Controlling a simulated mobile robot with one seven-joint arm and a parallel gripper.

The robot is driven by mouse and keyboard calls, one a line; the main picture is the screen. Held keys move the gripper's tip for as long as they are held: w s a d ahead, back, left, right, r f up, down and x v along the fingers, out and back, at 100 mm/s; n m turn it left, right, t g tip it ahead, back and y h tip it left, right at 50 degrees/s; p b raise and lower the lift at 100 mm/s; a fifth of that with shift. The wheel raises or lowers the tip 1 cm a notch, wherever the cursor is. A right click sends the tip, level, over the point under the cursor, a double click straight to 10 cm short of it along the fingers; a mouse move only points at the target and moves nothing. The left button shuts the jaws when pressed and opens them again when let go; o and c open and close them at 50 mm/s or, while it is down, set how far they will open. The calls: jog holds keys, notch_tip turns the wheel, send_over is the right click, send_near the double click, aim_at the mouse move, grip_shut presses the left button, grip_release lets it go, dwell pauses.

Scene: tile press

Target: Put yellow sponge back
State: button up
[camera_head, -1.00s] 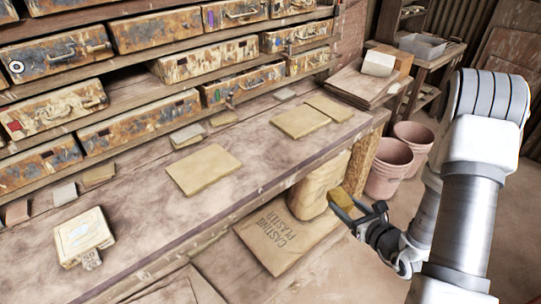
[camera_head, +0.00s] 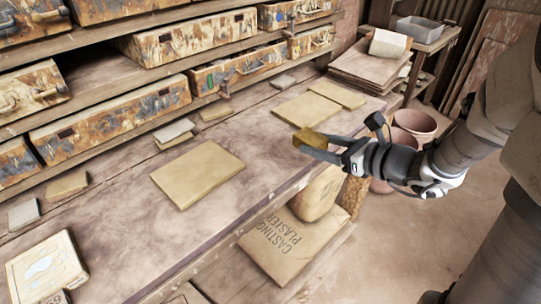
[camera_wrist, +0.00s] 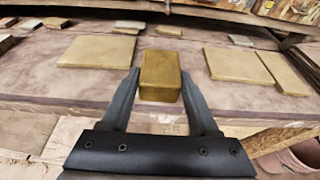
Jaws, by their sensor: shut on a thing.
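My gripper (camera_head: 318,148) is shut on the yellow sponge (camera_head: 309,138), a small mustard-yellow block. I hold it in the air near the front edge of the workbench (camera_head: 225,130), towards its right end. In the wrist view the sponge (camera_wrist: 160,76) sits between my two fingertips (camera_wrist: 158,92), with the bench top behind it. Its underside is hidden from me.
Flat tan slabs lie on the bench: one at the middle (camera_head: 198,173) and two at the right (camera_head: 306,109). A white box (camera_head: 45,268) stands front left. Shelves of rusty drawers (camera_head: 190,40) rise behind. Plaster bags (camera_head: 281,238) and pink buckets (camera_head: 414,123) are below.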

jog(key=shift+a, duration=0.15)
jog(key=shift+w+a+f, duration=0.15)
jog(key=shift+w+a, duration=0.05)
jog(key=shift+w, duration=0.1)
jog(key=b, duration=0.3)
send_over(286, 160)
notch_tip(286, 160, down, 7)
jog(key=shift+r, duration=0.15)
jog(key=shift+f+b, duration=0.45)
jog(key=shift+f, duration=1.4)
jog(key=shift+f, duration=0.2)
jog(key=o, duration=1.3)
jog(key=shift+c, duration=0.2)
